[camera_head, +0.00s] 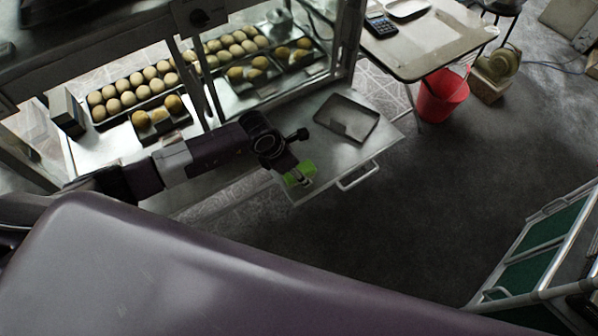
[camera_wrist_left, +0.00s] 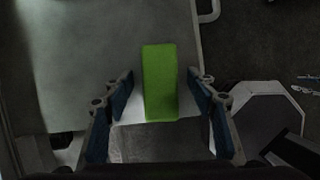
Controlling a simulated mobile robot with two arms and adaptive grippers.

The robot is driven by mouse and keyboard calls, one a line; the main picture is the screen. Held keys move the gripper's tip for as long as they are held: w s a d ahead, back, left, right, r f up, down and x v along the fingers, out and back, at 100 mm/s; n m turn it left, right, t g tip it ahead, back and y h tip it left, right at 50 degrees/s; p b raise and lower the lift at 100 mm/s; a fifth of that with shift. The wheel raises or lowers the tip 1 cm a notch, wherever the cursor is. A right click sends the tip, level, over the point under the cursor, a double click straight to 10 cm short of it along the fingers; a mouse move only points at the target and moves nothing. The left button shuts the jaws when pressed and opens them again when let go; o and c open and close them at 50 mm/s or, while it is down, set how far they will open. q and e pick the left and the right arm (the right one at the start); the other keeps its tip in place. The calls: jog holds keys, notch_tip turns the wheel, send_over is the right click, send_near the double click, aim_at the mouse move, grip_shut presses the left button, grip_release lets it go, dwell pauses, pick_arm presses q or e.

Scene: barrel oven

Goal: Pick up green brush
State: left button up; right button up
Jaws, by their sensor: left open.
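The green brush (camera_head: 299,172) shows as a bright green block near the front edge of the metal shelf of the display case. In the left wrist view the green brush (camera_wrist_left: 159,82) lies lengthwise, its near end between my fingers. My left gripper (camera_head: 303,179) is over the brush, partly hiding it in the head view. In the wrist view the left gripper (camera_wrist_left: 161,92) is open, with one finger on each side of the brush and visible gaps to both. Any bristles are hidden. My right gripper is not in view.
The metal shelf (camera_head: 350,160) has a handle (camera_head: 358,176) at its front and holds an empty metal tray (camera_head: 346,117). Trays of buns (camera_head: 133,90) sit in the case behind my arm. A red bucket (camera_head: 441,95) stands under a table (camera_head: 425,45).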

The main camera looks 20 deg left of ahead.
pick_arm(q)
jog(key=shift+w+d+f, duration=0.1)
jog(key=shift+f, duration=0.2)
jog(key=shift+f, duration=0.2)
dwell(0.3)
jog(key=c, duration=1.3)
